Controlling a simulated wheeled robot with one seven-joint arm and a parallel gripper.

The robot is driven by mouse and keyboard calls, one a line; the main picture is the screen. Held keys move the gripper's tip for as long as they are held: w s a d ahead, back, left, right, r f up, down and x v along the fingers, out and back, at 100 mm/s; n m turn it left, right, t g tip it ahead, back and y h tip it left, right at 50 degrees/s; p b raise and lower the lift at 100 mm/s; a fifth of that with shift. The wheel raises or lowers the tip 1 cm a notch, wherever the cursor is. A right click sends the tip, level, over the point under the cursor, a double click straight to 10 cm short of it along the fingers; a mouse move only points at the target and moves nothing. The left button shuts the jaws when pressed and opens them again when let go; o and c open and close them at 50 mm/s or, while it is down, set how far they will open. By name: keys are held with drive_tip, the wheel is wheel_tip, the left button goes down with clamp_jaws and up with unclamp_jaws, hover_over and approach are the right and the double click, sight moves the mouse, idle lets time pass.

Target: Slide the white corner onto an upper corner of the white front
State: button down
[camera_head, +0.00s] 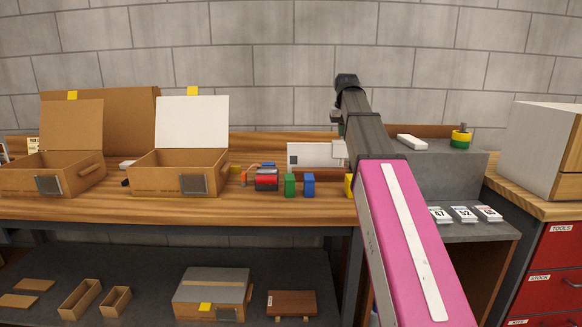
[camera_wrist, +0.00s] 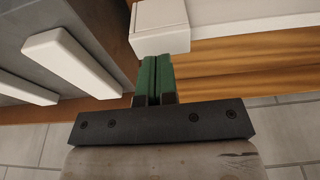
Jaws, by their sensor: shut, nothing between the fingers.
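The white front (camera_head: 308,156) stands upright on the wooden bench in the head view. A small white corner (camera_head: 339,149) shows at its upper right end. In the wrist view the white corner (camera_wrist: 158,22) is a pale block that seems to sit against the end of the white front (camera_wrist: 232,14); how far it is seated cannot be told. My gripper (camera_wrist: 156,62) has green fingers that are closed together and empty. The fingertips are right beside the corner's near face; whether they touch it is unclear. In the head view my arm hides most of the gripper.
A grey block (camera_head: 455,165) with a white bar (camera_head: 411,142) and a yellow-green roll (camera_head: 460,138) stands on the right. Green (camera_head: 290,185) and blue (camera_head: 308,185) pieces stand before the front. Open boxes (camera_head: 180,172) stand left.

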sight(341, 141)
drive_tip(key=shift+r, duration=2.7)
drive_tip(key=shift+s, duration=0.1)
